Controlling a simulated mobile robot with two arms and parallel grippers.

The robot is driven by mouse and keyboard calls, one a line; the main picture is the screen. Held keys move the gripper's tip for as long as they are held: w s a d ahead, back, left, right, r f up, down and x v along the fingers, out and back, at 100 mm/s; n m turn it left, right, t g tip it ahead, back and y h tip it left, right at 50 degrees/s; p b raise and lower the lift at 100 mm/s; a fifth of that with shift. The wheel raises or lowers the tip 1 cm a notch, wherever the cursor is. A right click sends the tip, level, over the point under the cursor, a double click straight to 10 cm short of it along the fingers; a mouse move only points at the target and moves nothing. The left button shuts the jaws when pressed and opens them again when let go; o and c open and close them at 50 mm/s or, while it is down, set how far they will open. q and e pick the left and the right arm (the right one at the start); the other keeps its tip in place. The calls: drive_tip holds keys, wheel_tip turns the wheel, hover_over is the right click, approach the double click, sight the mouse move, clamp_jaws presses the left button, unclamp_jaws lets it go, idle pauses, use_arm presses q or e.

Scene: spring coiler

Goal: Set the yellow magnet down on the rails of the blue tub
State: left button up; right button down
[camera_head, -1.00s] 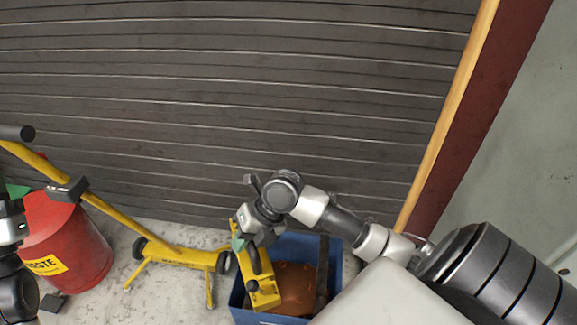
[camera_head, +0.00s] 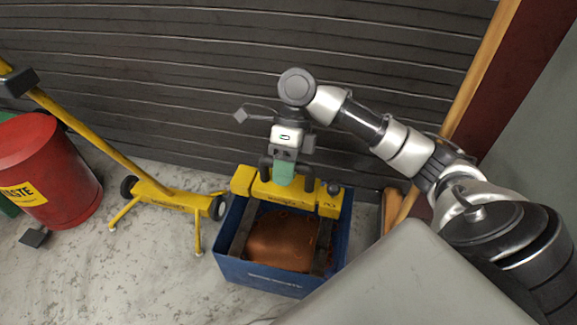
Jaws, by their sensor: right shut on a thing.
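The yellow magnet (camera_head: 328,205) is a long bar with a dark handle, lying crosswise over the back part of the blue tub (camera_head: 262,280). My right gripper (camera_head: 284,176) is shut on the magnet's handle from above; its green fingertips show at the handle. The tub has two dark rails (camera_head: 238,232) running front to back, with a brown-orange heap (camera_head: 280,243) between them. The magnet's ends are over the rails; whether it touches them I cannot tell. My left gripper is not in view.
A yellow wheeled sweeper (camera_head: 150,190) with a long handle stands left of the tub. A red waste bin (camera_head: 55,170) is at the far left. A dark slatted shutter (camera_head: 180,70) closes off the back. Bare concrete floor lies in front left.

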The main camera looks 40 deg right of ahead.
drive_tip(key=shift+f+b, duration=0.5)
wheel_tip(320, 180, down, 8)
drive_tip(key=b, duration=0.7)
drive_tip(key=shift+r+b, duration=0.1)
drive_tip(key=shift+b, duration=0.25)
drive_tip(key=shift+f+b, duration=0.8)
drive_tip(key=shift+f+b, duration=0.45)
drive_tip(key=shift+f, duration=0.1)
drive_tip(key=c, duration=0.9)
unclamp_jaws()
